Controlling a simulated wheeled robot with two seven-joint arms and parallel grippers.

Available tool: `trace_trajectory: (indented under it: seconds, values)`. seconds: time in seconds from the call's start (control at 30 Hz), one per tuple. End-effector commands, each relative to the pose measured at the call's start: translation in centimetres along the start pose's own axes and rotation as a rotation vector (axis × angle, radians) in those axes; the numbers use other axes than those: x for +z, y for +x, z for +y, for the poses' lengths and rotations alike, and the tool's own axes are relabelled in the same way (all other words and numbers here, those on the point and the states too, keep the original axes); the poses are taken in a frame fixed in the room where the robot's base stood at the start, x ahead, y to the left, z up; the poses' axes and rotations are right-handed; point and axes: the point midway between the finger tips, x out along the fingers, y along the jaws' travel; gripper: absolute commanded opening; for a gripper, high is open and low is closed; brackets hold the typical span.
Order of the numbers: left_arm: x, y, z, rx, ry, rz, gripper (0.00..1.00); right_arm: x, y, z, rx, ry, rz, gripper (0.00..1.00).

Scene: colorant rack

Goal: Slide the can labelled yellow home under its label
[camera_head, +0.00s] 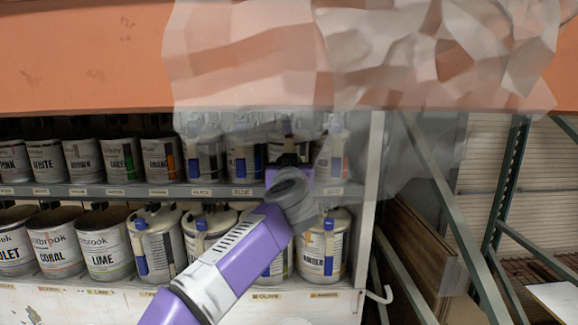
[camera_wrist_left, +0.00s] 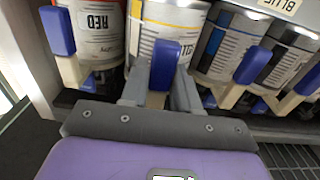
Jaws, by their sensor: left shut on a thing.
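The can with a yellow band (camera_wrist_left: 172,18) stands in the upper row, in the middle of the left wrist view, which appears upside down. Its blue handle (camera_wrist_left: 164,62) hangs at its front. My left gripper (camera_wrist_left: 160,88) is shut on that handle, with a grey finger on each side. In the head view my left gripper (camera_head: 289,175) is at the upper shelf, and my arm hides most of the can and the shelf label below it. I cannot tell how deep the can sits. My right gripper is in neither view.
The RED can (camera_wrist_left: 100,32) and a blue-banded can (camera_wrist_left: 225,42) stand close on either side. Crumpled clear wrap (camera_head: 360,60) hangs over the orange beam (camera_head: 80,50) and upper row. Cans fill the lower shelf. A white upright (camera_head: 370,200) closes the right end.

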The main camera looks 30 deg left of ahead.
Motion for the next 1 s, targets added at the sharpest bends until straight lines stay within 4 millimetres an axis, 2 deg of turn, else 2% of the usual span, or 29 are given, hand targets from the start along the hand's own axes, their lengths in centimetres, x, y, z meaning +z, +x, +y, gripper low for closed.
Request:
trace_trajectory:
  seconds: [0.5,1.0]
  values:
    - [-0.4,1.7,-0.1,0.001,-0.003,0.008,0.0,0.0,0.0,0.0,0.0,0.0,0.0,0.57]
    - [-0.3,2.1,-0.1,0.001,-0.001,0.007,0.0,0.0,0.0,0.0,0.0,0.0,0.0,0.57]
